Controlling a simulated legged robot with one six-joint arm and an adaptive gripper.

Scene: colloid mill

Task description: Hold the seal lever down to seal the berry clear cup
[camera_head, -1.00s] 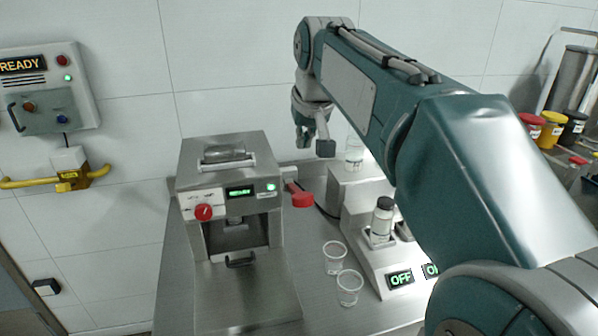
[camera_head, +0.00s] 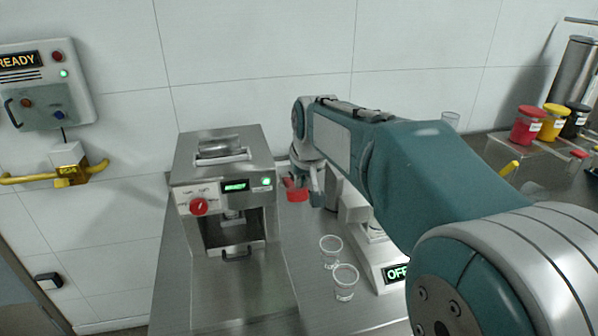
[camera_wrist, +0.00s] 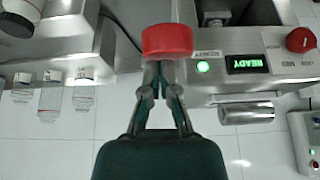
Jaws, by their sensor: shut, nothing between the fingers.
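The sealing machine (camera_head: 262,150) stands on the steel bench, with a green READY display and a lit green lamp. Its seal lever ends in a red knob (camera_head: 297,194) on the machine's right side. The knob also shows large in the wrist view (camera_wrist: 167,40). My gripper (camera_wrist: 164,66) is shut and empty, its fingertips right at the red knob; I cannot tell whether they touch it. In the head view my gripper (camera_head: 301,181) is at the knob, partly hidden by my wrist. The machine's chamber is dark; I cannot make out the berry cup inside.
Two empty clear cups (camera_head: 331,251) (camera_head: 345,281) stand right of the machine. A unit with an OFF display (camera_head: 396,273) sits behind my arm. Red, yellow and black jars (camera_head: 528,126) stand far right. A READY wall panel (camera_head: 40,90) hangs at left.

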